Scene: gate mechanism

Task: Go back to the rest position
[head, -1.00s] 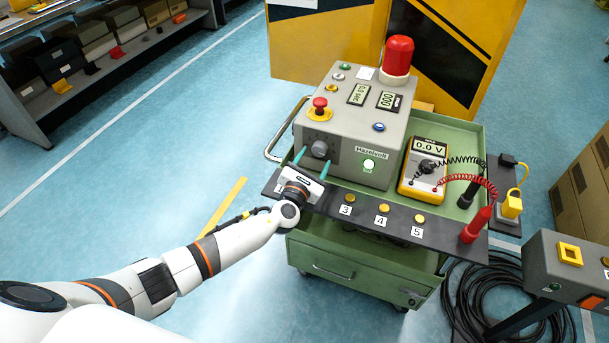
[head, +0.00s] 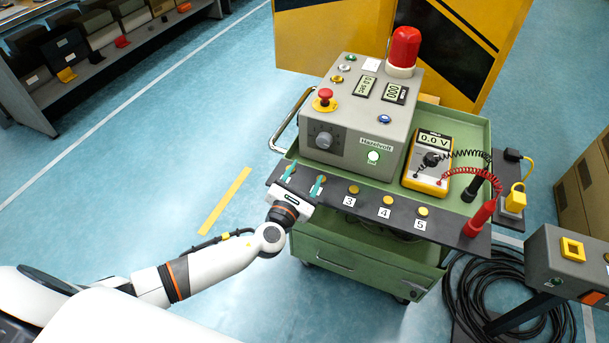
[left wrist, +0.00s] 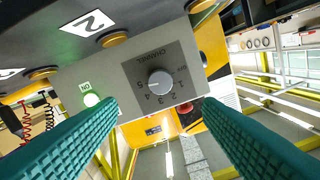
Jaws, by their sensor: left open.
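My left gripper (head: 303,180) is open and empty at the front left of the cart, by the dark strip. Its teal fingers also show in the left wrist view (left wrist: 160,105), spread wide with nothing between them. The grey Hazelvolt box (head: 345,155) stands on the green cart (head: 345,265). Its round channel knob (head: 324,140) is beyond the fingertips and apart from them. The knob also shows in the left wrist view (left wrist: 160,83), on a dial plate numbered 1 to 5. My right gripper is not in view.
The dark strip (head: 322,190) carries numbered yellow buttons. A yellow multimeter (head: 428,160) reading 0.0 V, probes (head: 480,219) and a red beacon (head: 404,50) are on the cart side. A grey pedestal box (head: 560,265) stands at right.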

